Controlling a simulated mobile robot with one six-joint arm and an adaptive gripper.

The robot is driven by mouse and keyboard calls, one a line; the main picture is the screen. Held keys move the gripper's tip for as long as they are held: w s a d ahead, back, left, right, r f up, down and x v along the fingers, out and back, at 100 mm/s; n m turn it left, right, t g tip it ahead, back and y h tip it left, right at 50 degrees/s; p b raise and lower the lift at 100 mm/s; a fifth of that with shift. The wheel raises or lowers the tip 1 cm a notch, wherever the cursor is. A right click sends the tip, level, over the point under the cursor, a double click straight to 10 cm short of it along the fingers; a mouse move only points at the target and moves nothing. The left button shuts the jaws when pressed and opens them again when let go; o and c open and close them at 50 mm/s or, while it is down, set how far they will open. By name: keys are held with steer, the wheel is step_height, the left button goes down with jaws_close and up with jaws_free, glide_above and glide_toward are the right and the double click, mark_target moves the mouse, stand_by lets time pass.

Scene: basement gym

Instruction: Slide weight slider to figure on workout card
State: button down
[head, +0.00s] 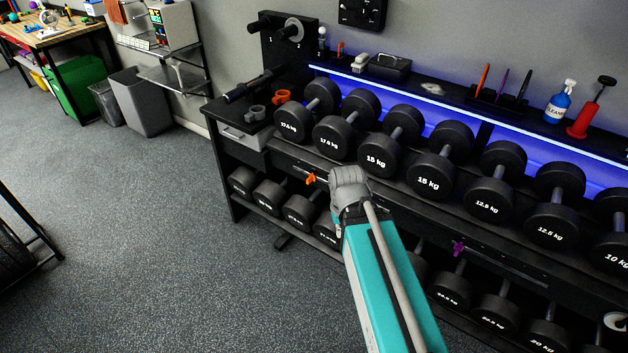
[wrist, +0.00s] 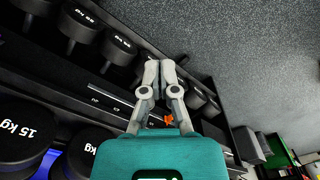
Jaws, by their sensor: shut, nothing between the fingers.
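An orange slider knob (head: 310,179) sits on the dark rail along the front of the dumbbell rack, just left of my gripper in the head view. It also shows in the wrist view (wrist: 168,119), partly behind a finger. A dark scale strip with small white marks (wrist: 115,108) runs beside it; the figures are too small to read. My gripper (head: 348,174) is shut and empty in front of the rack, apart from the knob as far as I can tell. Its two fingertips (wrist: 159,68) meet in the wrist view. I cannot make out a workout card for certain.
Dumbbells (head: 380,145) fill the rack's upper and lower tiers, close around my gripper. A purple knob (head: 458,248) sits farther right on the rack front. A cleaner bottle (head: 559,104) stands on the top shelf. The floor (head: 150,220) left of the rack is clear.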

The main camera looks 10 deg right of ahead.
steer(key=c, duration=1.4)
jaws_free()
